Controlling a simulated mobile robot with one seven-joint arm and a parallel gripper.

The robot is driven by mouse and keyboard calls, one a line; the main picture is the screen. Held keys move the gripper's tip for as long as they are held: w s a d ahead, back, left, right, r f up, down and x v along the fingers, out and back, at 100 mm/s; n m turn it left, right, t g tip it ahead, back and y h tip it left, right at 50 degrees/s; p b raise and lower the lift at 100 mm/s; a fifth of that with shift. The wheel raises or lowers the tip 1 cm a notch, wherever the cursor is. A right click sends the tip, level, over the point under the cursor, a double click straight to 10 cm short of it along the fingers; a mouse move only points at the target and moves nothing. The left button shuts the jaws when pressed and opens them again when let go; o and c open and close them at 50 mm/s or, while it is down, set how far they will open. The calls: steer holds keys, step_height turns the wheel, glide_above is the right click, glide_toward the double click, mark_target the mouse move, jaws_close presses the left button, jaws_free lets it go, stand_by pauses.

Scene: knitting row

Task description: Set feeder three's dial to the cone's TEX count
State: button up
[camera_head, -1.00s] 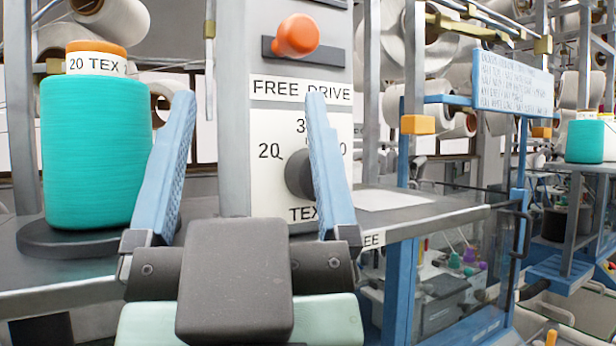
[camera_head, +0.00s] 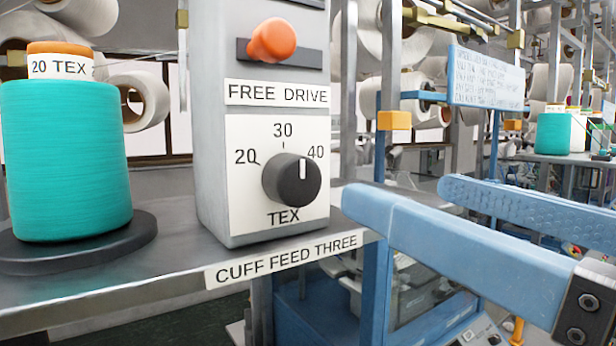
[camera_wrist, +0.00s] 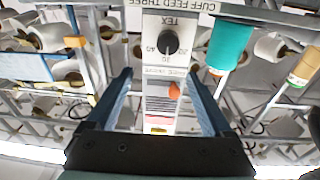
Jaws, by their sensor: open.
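The feeder panel's black TEX dial (camera_head: 292,180) is in plain view in the head view, with 20 at its left, 30 above and 40 at its right. Its white mark points straight up, towards 30. It also shows upside down in the wrist view (camera_wrist: 168,42). A turquoise cone (camera_head: 65,165) stands upright to the left, its band (camera_head: 60,67) reading 20 TEX. A label (camera_head: 287,258) below the dial reads CUFF FEED THREE. My gripper (camera_head: 408,192) is open and empty, right of the dial and apart from it. Both fingers show in the wrist view (camera_wrist: 160,75).
An orange knob (camera_head: 272,40) sits above the FREE DRIVE label (camera_head: 278,93) on the same panel. The cone rests on a dark round base (camera_head: 140,235) on a grey shelf (camera_head: 110,290). Blue frame posts and a written sign (camera_head: 486,80) stand behind my gripper.

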mark_target(303, 187)
steer(key=shift+n+g, duration=0.4)
steer(key=shift+g, duration=0.2)
steer(key=p+x, duration=0.1)
steer(key=x, duration=0.2)
steer(key=p+x, duration=0.2)
steer(key=x, duration=0.1)
steer(key=a+p+x, duration=0.1)
steer(key=x, duration=0.3)
steer(key=shift+s+f+p, duration=0.25)
steer(key=shift+p, duration=0.15)
steer(key=shift+w+a+f, duration=0.15)
steer(key=shift+w+a, duration=0.1)
steer(key=shift+w, duration=0.25)
jaws_close()
